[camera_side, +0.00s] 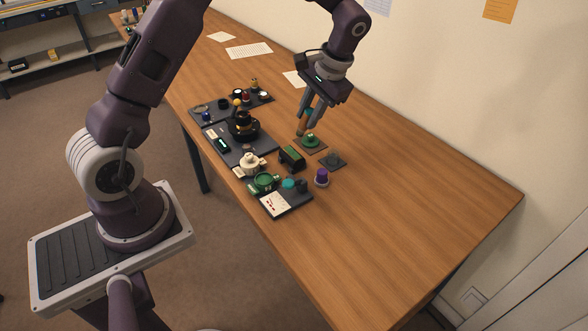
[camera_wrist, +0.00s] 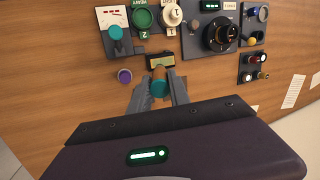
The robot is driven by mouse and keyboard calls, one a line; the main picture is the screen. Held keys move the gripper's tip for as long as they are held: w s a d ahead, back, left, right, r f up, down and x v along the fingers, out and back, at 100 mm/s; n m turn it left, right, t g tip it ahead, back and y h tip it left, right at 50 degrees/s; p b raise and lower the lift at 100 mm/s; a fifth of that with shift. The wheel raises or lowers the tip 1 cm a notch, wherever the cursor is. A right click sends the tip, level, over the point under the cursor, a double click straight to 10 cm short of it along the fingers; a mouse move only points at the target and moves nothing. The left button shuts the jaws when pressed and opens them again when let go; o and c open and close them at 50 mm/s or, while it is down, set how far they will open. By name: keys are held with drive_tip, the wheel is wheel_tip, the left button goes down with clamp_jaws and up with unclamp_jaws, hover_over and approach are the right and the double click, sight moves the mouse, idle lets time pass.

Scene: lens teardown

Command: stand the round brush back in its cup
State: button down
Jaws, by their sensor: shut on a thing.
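My gripper (camera_side: 308,122) points down over the right part of the work area and is shut on a slim piece, which I take for the round brush (camera_side: 302,127). In the wrist view the held brush (camera_wrist: 160,73) shows brown and teal between the fingertips. I cannot tell for certain which piece is its cup. A small purple-topped cylinder (camera_side: 321,177) stands apart to the right; it also shows in the wrist view (camera_wrist: 124,76).
A grey mat (camera_side: 334,162) with a small dark piece lies beside the brown mat. A dark green box (camera_side: 291,157) stands close by. A black lens-like body (camera_side: 243,124) and several small parts occupy the trays to the left. The table's right part is clear.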

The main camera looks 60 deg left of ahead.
drive_tip(key=w+f+t+h, duration=0.1)
drive_tip(key=w+f+h, duration=0.2)
drive_tip(key=w+f, duration=0.5)
drive_tip(key=shift+w+d+t+h, duration=0.15)
drive_tip(key=shift+w+t+h, duration=0.15)
drive_tip(key=shift+w, duration=0.25)
drive_tip(key=shift+f, duration=0.1)
idle(0.4)
drive_tip(key=shift+f, duration=1.5)
drive_tip(key=shift+f, duration=0.4)
drive_tip(key=c, duration=0.7)
unclamp_jaws()
drive_tip(key=shift+o, duration=0.2)
